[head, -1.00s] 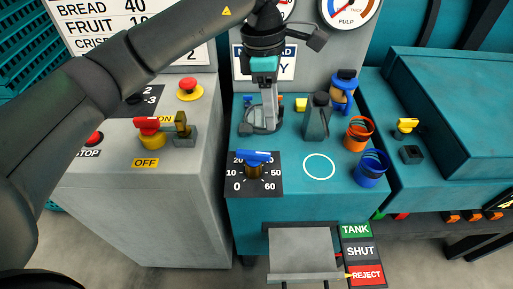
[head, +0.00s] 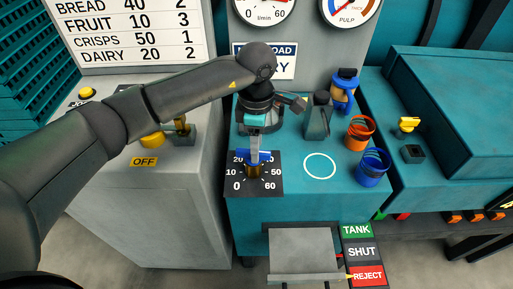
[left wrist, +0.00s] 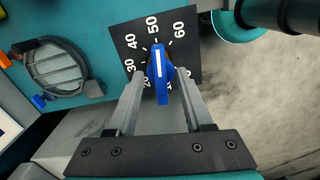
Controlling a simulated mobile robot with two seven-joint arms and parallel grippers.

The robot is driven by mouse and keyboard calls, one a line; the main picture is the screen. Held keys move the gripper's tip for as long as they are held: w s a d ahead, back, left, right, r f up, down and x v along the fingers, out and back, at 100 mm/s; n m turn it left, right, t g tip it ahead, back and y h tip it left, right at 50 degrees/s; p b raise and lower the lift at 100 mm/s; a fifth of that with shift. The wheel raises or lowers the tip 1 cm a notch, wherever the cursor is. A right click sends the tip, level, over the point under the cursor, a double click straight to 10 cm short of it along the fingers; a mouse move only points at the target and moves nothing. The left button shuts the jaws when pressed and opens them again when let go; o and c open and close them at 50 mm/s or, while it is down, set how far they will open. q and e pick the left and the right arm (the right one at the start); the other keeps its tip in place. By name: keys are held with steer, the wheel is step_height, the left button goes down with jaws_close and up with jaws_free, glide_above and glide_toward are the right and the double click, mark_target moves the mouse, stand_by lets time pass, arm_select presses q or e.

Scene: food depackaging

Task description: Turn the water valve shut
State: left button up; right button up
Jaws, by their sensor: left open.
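The water valve is a blue-handled knob (head: 253,156) on a brass stem. It stands on a black dial plate (head: 276,181) marked 0 to 60, on the teal console. My left gripper (head: 254,163) points down over the knob and partly hides it. In the left wrist view, the blue handle (left wrist: 160,70) with its white line lies between the tips of the open left gripper (left wrist: 160,78). I see a gap beside the handle, and cannot tell whether either finger touches it. My right gripper is not in view.
A grey-green bottle-like block (head: 317,117), an orange cup (head: 359,133) and a blue cup (head: 371,167) stand to the right of the dial. A round grated fitting (left wrist: 58,70) lies beside the plate. A white circle (head: 319,166) marks clear console top.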

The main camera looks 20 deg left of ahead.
arm_select(q)
steer(key=shift+f, duration=0.7)
jaws_close()
